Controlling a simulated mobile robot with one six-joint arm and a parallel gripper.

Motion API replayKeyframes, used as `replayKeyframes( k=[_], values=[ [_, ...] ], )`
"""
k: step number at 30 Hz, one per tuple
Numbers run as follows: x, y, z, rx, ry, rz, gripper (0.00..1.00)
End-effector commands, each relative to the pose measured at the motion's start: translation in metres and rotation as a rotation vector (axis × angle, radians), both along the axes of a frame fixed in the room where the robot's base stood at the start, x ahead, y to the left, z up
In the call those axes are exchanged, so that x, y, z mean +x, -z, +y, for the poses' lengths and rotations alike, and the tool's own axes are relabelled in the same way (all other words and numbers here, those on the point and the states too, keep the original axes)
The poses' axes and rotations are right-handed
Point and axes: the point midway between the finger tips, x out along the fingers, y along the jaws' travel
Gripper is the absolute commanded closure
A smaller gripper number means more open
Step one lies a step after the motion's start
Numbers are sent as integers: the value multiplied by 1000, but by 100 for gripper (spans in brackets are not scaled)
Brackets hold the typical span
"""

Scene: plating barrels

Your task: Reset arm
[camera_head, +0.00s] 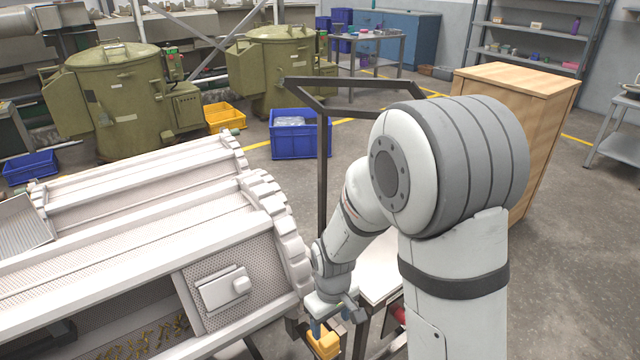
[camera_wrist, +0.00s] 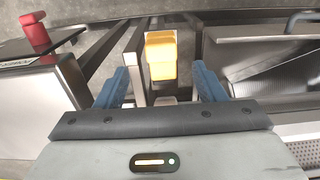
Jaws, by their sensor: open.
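My gripper (camera_head: 330,322) hangs low, just right of the near end of the white perforated barrel (camera_head: 235,240) in the head view. Its two blue fingers show in the wrist view (camera_wrist: 160,85), spread apart with nothing clamped between them. A yellow block-like thing (camera_head: 324,345) is just below the fingers in the head view. In the wrist view the yellow thing (camera_wrist: 161,58) lies ahead, between the lines of the fingers. I cannot tell whether a finger touches it. My arm reaches down from the right, and its large shoulder joint hides part of the floor behind.
A dark metal frame (camera_head: 322,180) rises beside the barrel, close to my arm. A wooden cabinet (camera_head: 540,130) stands behind my arm at right. A metal box (camera_wrist: 40,105) with a red knob (camera_wrist: 35,32) is left of the fingers. Blue crate (camera_head: 300,135) and green tanks (camera_head: 118,100) stand farther back.

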Motion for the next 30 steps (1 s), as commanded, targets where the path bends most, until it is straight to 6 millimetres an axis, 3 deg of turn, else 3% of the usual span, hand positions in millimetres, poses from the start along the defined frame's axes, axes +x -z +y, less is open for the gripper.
replayKeyframes(
  k=[2, 5, 12, 18, 21, 24, 30],
  values=[
    [0, -16, -3, 2, 14, -7, 36],
    [-3, -59, -14, 8, 61, -28, 36],
    [-30, -206, -56, 30, 255, -101, 36],
    [-69, -311, -88, 47, 422, -159, 36],
    [-88, -350, -99, 54, 493, -185, 36],
    [-104, -375, -106, 60, 546, -202, 36],
    [-118, -391, -112, 64, 593, -215, 36]
  ],
)
